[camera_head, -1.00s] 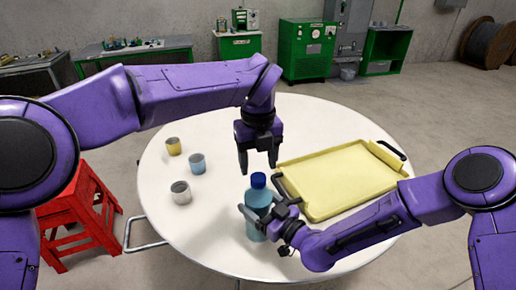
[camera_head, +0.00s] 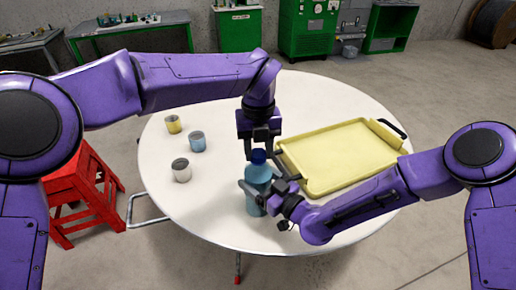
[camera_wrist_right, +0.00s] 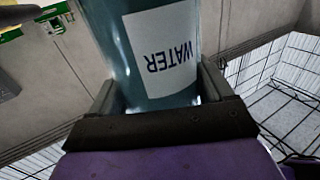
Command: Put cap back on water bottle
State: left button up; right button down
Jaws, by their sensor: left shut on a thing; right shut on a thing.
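A light blue water bottle (camera_head: 256,202) stands upright near the front of the white round table. My right gripper (camera_head: 258,189) is shut around its body from the right. In the right wrist view the bottle (camera_wrist_right: 118,40), with its white WATER label upside down, sits between the fingers of that gripper (camera_wrist_right: 160,95). The dark blue cap (camera_head: 258,157) is at the bottle's top. My left gripper (camera_head: 260,151) points down from above and is shut on the cap. The fingers partly hide it, so I cannot tell whether it is seated on the neck.
A yellow tray (camera_head: 335,160) lies right of the bottle. A yellow cup (camera_head: 173,125), a blue cup (camera_head: 197,142) and a white cup (camera_head: 181,171) stand at the left of the table (camera_head: 215,215). A red stool (camera_head: 85,185) stands beyond its left edge.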

pick_arm(q)
jog(key=m, duration=0.3)
jog(key=o, duration=1.2)
jog(key=shift+o, duration=0.2)
notch_tip(320, 180, up, 12)
